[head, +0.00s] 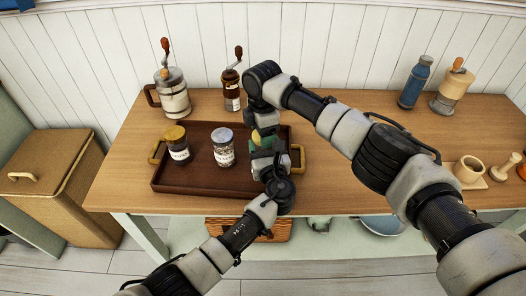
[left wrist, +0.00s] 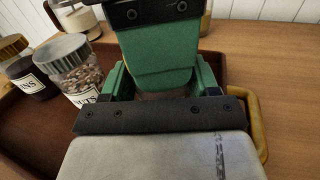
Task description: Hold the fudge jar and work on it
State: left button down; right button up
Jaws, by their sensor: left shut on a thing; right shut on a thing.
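The fudge jar (left wrist: 163,96) is mostly hidden between my two grippers, over the right end of the brown tray (head: 172,186). Only a sliver of its glass shows between the green fingers in the left wrist view. My left gripper (head: 264,155) comes from the front and is shut on the jar's body. My right gripper (head: 262,134) comes down from above and is shut at the jar's top, on its lid as far as I can tell. The lid is almost wholly covered, so I cannot tell whether it is seated or loose.
A gold-lidded dark jar (head: 179,149) and a grey-lidded nuts jar (head: 223,152) stand on the tray, left of my grippers. Two grinders (head: 173,97) (head: 232,92) stand behind.

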pick_arm(q)
jog(key=shift+a, duration=0.1)
pick_arm(e)
jog(key=m, duration=0.2)
jog(key=shift+m, duration=0.4)
jog(key=o, duration=1)
jog(key=shift+r, duration=2.25)
jog(key=shift+o, duration=1.1)
